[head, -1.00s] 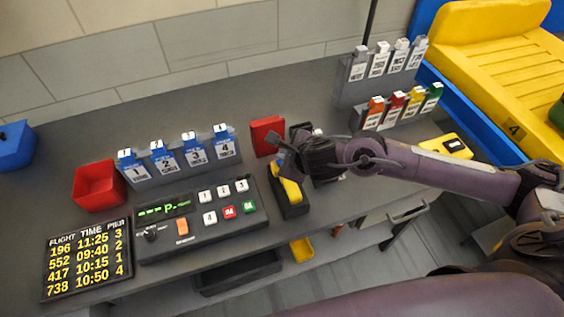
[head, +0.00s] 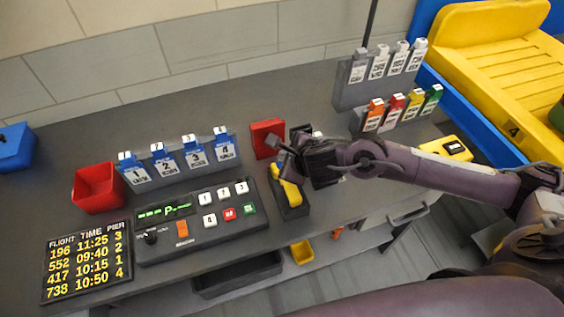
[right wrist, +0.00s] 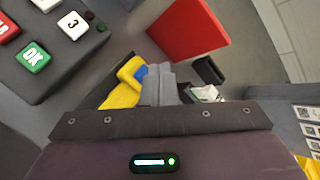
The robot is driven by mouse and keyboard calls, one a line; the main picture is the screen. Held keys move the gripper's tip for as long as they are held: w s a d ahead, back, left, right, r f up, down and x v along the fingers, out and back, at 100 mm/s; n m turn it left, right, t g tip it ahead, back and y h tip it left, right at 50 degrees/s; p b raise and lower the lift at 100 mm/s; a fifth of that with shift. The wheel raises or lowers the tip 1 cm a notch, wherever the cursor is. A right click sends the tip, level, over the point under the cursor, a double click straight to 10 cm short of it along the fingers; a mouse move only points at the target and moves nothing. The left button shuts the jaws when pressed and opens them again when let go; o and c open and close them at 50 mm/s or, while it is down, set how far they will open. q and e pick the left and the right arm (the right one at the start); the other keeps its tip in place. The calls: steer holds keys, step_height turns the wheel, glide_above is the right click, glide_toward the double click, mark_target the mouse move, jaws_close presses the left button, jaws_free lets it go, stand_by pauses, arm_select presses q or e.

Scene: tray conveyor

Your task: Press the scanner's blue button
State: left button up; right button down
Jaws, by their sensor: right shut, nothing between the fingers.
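The yellow scanner (head: 289,191) sits in a black holder (head: 293,210) on the grey counter, right of the keypad console. In the right wrist view the scanner (right wrist: 118,95) shows its blue button (right wrist: 140,73) right beside the fingertips. My right gripper (head: 284,148) is shut and empty, at the scanner's far end; its closed fingers (right wrist: 158,82) also show in the right wrist view. They partly cover the scanner, and I cannot tell whether they touch the button. My left gripper is not in view.
The console (head: 203,225) with white, red and green keys lies left of the scanner. A red upright block (head: 267,137) stands close behind the gripper. Blue-topped numbered tags (head: 195,155), a red bin (head: 99,187) and a flight board (head: 86,262) are farther left.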

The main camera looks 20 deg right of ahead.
steer(key=shift+f, duration=0.15)
stand_by(0.7)
steer(key=shift+f+b, duration=0.3)
steer(key=shift+b, duration=0.35)
steer(key=shift+f+b, duration=0.45)
steer(key=shift+b, duration=0.2)
stand_by(0.4)
steer(key=shift+r, duration=0.1)
steer(key=shift+r+p, duration=0.55)
steer(key=shift+r, duration=0.2)
step_height(320, 180, up, 5)
steer(key=p, duration=0.3)
steer(key=shift+p, duration=0.35)
stand_by(0.7)
